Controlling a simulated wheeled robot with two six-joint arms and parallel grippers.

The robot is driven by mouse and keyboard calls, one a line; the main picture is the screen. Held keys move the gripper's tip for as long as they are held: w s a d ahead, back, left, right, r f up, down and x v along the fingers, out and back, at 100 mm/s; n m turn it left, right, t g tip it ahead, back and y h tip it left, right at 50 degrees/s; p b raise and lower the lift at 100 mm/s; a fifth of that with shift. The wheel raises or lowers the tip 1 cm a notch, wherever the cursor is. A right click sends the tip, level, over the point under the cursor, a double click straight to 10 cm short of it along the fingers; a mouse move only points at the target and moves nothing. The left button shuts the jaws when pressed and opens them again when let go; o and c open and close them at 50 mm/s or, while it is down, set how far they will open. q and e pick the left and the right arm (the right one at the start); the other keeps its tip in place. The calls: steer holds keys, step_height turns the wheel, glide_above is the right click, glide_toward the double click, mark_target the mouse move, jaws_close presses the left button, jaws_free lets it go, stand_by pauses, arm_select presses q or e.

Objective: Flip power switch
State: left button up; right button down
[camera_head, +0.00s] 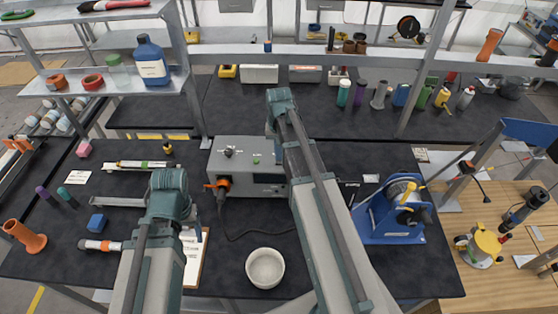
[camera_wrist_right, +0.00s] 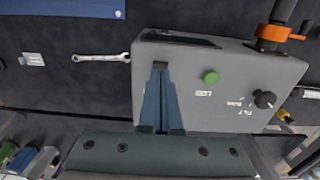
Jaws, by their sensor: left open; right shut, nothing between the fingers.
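A grey power box (camera_head: 226,183) stands on the dark bench, with a green button, a black knob (camera_head: 228,152) and an orange plug (camera_head: 222,184) on it. In the right wrist view the box (camera_wrist_right: 215,110) shows the green button (camera_wrist_right: 210,77), the knob (camera_wrist_right: 265,100) and the orange part (camera_wrist_right: 280,33). My right gripper (camera_wrist_right: 161,68) is shut and empty, its fingers over the box's face; contact cannot be told. I cannot pick out the power switch for certain. My left gripper (camera_head: 168,185) is open, left of the box, its fingertips mostly hidden.
A white bowl (camera_head: 265,268) stands in front of the box, near a black cable. A blue reel stand (camera_head: 390,218) is at the right. A wrench (camera_wrist_right: 100,57) lies beside the box.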

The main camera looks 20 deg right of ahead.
mark_target(279, 163)
steer(key=shift+f+b, duration=0.95)
steer(key=shift+f, duration=0.05)
stand_by(0.5)
steer(key=shift+r, duration=0.1)
step_height(279, 163, up, 7)
steer(key=p, duration=0.7)
stand_by(0.5)
steer(key=s+a+f+n+b, duration=0.4)
steer(key=s+a+f+b, duration=0.4)
steer(key=a, duration=0.3)
steer(key=s+a+f+n+h+b, duration=0.1)
steer(key=s+a+f+n+b, duration=0.4)
steer(key=s+a+f+b, duration=0.3)
steer(key=s+a, duration=0.1)
steer(key=a, duration=0.3)
steer(key=shift+s+f+b, duration=0.2)
steer(key=shift+f+b, duration=0.1)
stand_by(0.6)
